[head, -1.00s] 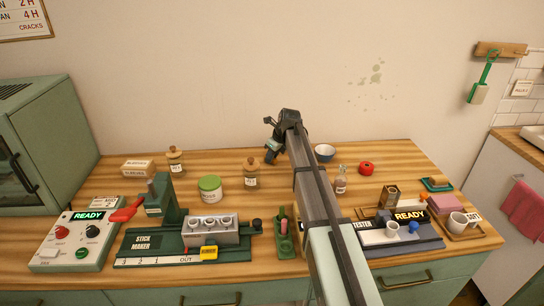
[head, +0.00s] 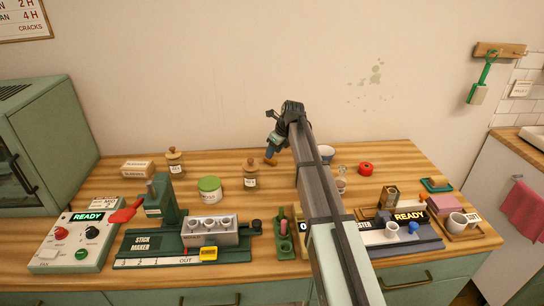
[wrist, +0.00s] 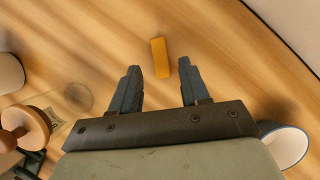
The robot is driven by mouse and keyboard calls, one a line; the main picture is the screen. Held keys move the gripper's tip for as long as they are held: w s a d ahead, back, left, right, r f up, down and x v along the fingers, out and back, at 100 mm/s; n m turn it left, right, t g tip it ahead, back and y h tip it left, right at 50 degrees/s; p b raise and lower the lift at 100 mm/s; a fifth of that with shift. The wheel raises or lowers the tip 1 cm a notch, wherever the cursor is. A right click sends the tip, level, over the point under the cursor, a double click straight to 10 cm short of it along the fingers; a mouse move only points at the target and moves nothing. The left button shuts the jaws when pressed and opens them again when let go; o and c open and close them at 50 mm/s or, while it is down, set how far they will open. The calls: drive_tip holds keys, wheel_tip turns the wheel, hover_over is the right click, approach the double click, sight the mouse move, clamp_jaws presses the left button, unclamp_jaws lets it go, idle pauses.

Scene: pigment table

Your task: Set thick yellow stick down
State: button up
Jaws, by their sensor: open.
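The thick yellow stick (wrist: 159,57) lies on the bare wooden tabletop in the wrist view, just beyond my fingertips. In the head view a small orange-yellow bit of it (head: 270,161) shows below my gripper (head: 271,150). In the wrist view my gripper (wrist: 159,67) is open, with one finger to each side of the stick's near end and clear gaps between. Nothing is held. Whether the fingertips are level with the stick or above it is hard to tell.
A cork-topped jar (head: 250,174) stands left of my gripper, and a blue-rimmed bowl (head: 327,153) stands to its right; the bowl's rim also shows in the wrist view (wrist: 290,143). The stick maker (head: 150,242) is nearer the front. Table around the stick is clear.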

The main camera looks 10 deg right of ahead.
drive_tip(key=v, duration=0.8)
drive_tip(key=shift+r, duration=0.1)
